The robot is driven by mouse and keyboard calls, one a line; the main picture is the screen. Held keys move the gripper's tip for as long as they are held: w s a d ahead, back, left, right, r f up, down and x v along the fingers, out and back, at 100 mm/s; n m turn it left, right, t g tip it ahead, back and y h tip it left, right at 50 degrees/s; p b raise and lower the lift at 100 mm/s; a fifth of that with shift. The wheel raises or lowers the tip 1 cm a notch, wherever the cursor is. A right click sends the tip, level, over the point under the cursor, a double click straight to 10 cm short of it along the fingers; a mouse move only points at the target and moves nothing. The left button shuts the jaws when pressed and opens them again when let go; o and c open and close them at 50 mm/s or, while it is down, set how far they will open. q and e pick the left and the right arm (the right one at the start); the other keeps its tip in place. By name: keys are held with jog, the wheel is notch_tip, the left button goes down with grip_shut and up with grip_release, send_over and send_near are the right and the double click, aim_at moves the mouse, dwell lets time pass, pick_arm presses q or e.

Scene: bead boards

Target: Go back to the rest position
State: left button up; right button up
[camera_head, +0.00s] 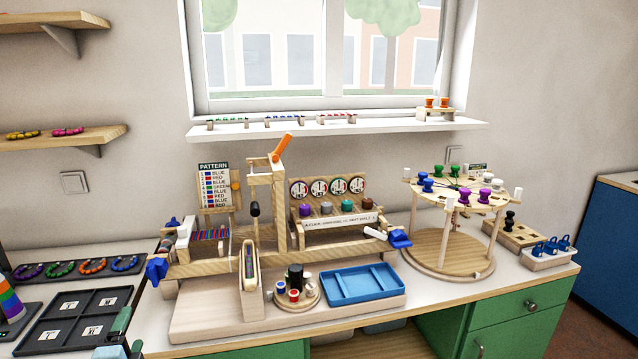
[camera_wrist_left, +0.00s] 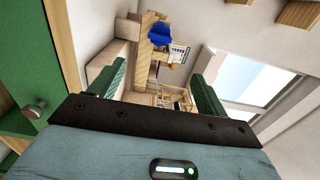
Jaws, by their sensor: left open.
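My left gripper (camera_head: 122,338) shows at the lower left of the head view, in front of the bench's front edge and beside the black compartment tray (camera_head: 75,316). My right gripper is in neither view.
The wooden bead stand (camera_head: 190,315) fills the middle of the counter, with a blue tray (camera_head: 362,284) on its base. A round-topped wooden stand (camera_head: 440,258) is to the right. Green drawers (camera_head: 508,318) are below the counter. Bead bracelets lie at the left.

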pick_arm(q)
jog(key=s+d+f+n+g+h+p, duration=0.1)
jog(key=s+d+f+n+g+h, duration=0.15)
jog(key=s+d+f, duration=0.45)
jog(key=s+d+f+n+g+h+p, duration=0.1)
jog(key=s+d+f+n+g, duration=0.15)
jog(key=s+f, duration=0.8)
jog(key=s+d+f+n+g, duration=0.1)
jog(key=s+d+n, duration=0.1)
jog(key=s, duration=0.6)
jog(key=s+d+f+n+g+h, duration=0.1)
jog(key=s+d+f+n, duration=0.1)
jog(key=s, duration=0.6)
jog(key=s+d+f+n+g+h+p, duration=0.1)
jog(key=s+d+n, duration=0.3)
jog(key=s, duration=0.4)
jog(key=shift+s+d+f+g, duration=0.25)
jog(key=shift+s+d+g, duration=0.15)
jog(key=shift+d, duration=0.5)
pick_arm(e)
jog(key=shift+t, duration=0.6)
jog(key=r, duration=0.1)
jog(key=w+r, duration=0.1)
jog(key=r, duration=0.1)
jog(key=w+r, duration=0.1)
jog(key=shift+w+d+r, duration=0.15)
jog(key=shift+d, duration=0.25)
